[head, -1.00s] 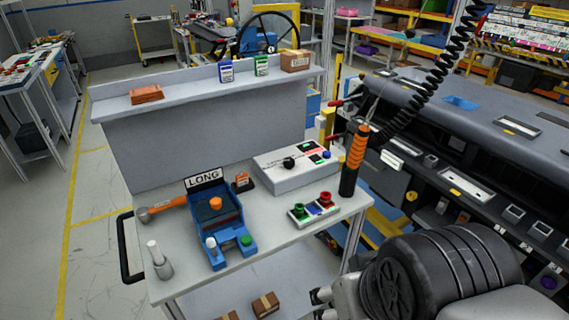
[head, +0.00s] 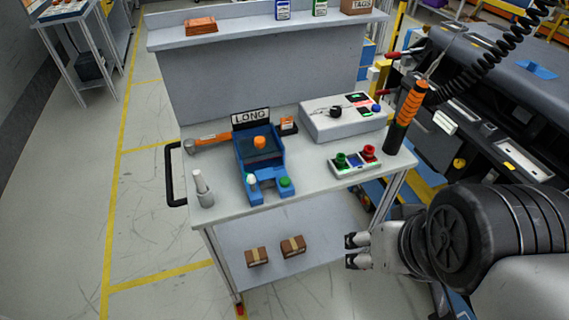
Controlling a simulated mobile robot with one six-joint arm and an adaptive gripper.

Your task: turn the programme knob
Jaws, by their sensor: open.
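The programme knob appears to be the black round knob (head: 336,112) on top of the white control box (head: 318,127). The box stands at the back right of the cart top (head: 225,208). The box also carries small red and green panels and a blue button (head: 376,108). The knob's pointer direction is too small to tell. My gripper (head: 352,251) is open and empty. It is in front of the cart's right side, lower in the picture than the box and well apart from the knob.
A blue fixture (head: 243,158) with a LONG sign, a small red-and-green knob unit (head: 347,171) and a grey bottle (head: 203,190) stand on the cart. An orange-black hanging tool (head: 405,115) is right of the box. Boxes (head: 293,246) lie on the lower shelf.

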